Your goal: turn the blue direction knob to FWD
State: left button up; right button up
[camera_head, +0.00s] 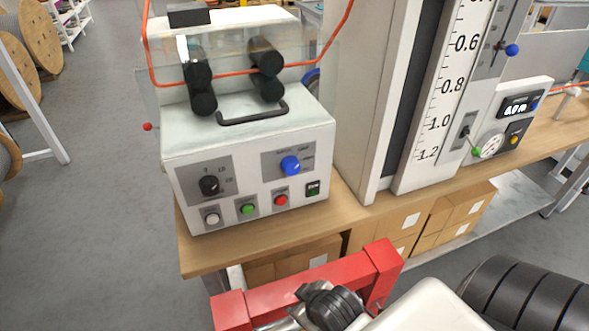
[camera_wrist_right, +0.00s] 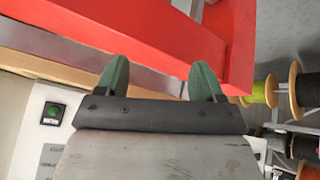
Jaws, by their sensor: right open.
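The blue direction knob (camera_head: 290,166) sits on a grey plate on the upper right of the white machine's front panel. Its labels are too small to read, so I cannot tell its setting. My right arm is low in the head view, in front of the bench and below the knob; its fingertips cannot be made out there. In the right wrist view my right gripper (camera_wrist_right: 160,82) shows two separated green fingers with nothing between them. The knob is not visible in the wrist view. My left gripper is not in view.
A red frame (camera_head: 318,283) stands in front of the bench (camera_head: 232,250) and crosses close beyond my right fingers in the wrist view. The panel also has a black knob (camera_head: 209,185), white, green (camera_head: 248,209) and red buttons. A tall scale column (camera_head: 432,110) stands to the right.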

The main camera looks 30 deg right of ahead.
jog(key=w+d+r+n+t+h, duration=0.2)
jog(key=w+d+r+t, duration=0.2)
jog(key=w+r+t, duration=0.4)
jog(key=n+t+h, duration=0.2)
jog(key=t, duration=0.1)
send_near(293, 170)
jog(key=shift+m, duration=0.3)
jog(key=p+x, duration=0.2)
jog(key=x, duration=0.7)
jog(key=shift+w+d+p, duration=0.1)
jog(key=shift+w+p, duration=0.15)
jog(key=shift+p, duration=0.05)
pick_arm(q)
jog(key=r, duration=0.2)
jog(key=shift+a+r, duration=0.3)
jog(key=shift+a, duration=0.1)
pick_arm(e)
jog(key=c, duration=0.9)
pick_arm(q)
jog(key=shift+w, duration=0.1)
